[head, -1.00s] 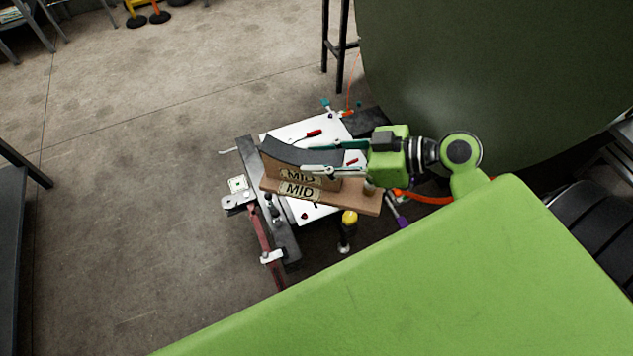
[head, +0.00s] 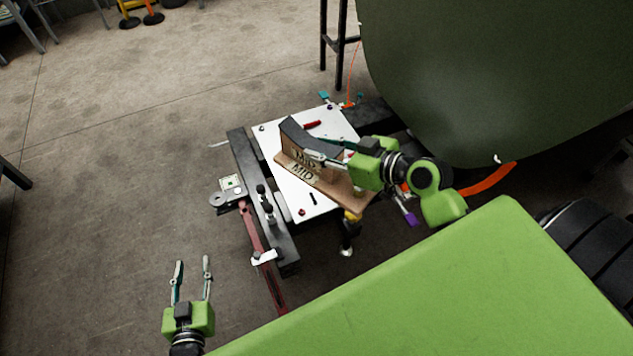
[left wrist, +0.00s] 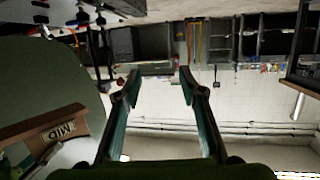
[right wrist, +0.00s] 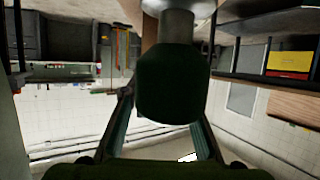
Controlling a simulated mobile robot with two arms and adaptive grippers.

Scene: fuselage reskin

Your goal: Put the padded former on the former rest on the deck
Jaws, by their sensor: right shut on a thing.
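My right gripper (head: 328,152) is shut on the former from the right. In the right wrist view a dark green knob (right wrist: 172,85) on a metal neck fills the space between the fingers. The former also shows in the left wrist view (left wrist: 35,125). My left gripper (head: 192,264) is open and empty, low on the left.
A dark frame (head: 262,185) borders the plate, with small black clamps and a reddish bar (head: 258,238) on its left. A large dark green curved panel (head: 490,70) stands at the right. A red-handled tool (head: 312,125) lies on the plate.

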